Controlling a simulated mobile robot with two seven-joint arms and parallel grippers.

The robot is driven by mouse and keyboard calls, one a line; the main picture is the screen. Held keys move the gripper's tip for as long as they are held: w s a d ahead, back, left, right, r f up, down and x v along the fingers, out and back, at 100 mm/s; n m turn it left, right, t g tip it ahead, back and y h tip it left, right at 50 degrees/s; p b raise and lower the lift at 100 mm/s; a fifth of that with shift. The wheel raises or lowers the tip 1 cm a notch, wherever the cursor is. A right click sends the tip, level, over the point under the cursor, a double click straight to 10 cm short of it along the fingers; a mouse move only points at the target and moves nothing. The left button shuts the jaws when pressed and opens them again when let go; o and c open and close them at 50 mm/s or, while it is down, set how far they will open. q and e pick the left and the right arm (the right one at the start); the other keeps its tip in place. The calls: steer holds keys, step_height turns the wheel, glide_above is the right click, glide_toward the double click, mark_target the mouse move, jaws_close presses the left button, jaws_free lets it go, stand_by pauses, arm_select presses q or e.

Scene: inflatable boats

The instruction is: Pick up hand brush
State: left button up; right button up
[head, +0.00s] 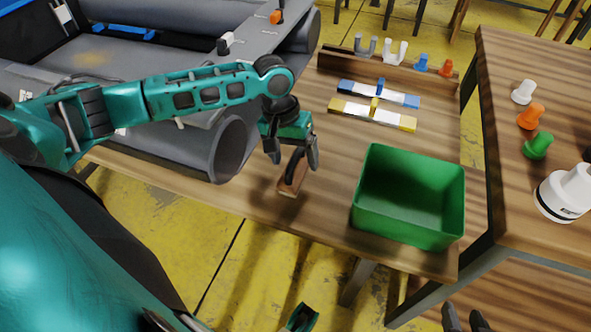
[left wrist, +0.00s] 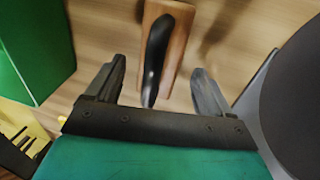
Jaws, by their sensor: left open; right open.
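The hand brush (head: 289,183) lies on the wooden table, near its front edge. It has a brown wooden block and a black handle, and it also shows in the left wrist view (left wrist: 176,60). My left gripper (head: 292,158) is open above the brush. In the left wrist view the brush lies between and just beyond the two open fingers (left wrist: 157,92), apart from both as far as I can see. My right gripper (head: 466,318) is open and empty at the bottom right of the head view, away from the brush.
A green bin (head: 408,235) stands right of the brush. Blue and yellow bars (head: 372,114) and a small rack (head: 385,62) lie further back. A grey inflatable boat (head: 180,140) lies left of my gripper. A second table (head: 530,190) with colored valves stands at right.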

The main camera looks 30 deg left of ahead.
arm_select(q)
steer(key=shift+d+f, duration=0.15)
steer(key=shift+f, duration=0.6)
steer(key=shift+c, duration=0.2)
steer(key=c, duration=1.2)
steer(key=shift+r, duration=0.55)
steer(key=shift+c, duration=0.5)
step_height(320, 180, up, 18)
steer(key=p, duration=0.6)
steer(key=shift+f, duration=0.1)
jaws_close()
steer(key=shift+r, duration=0.65)
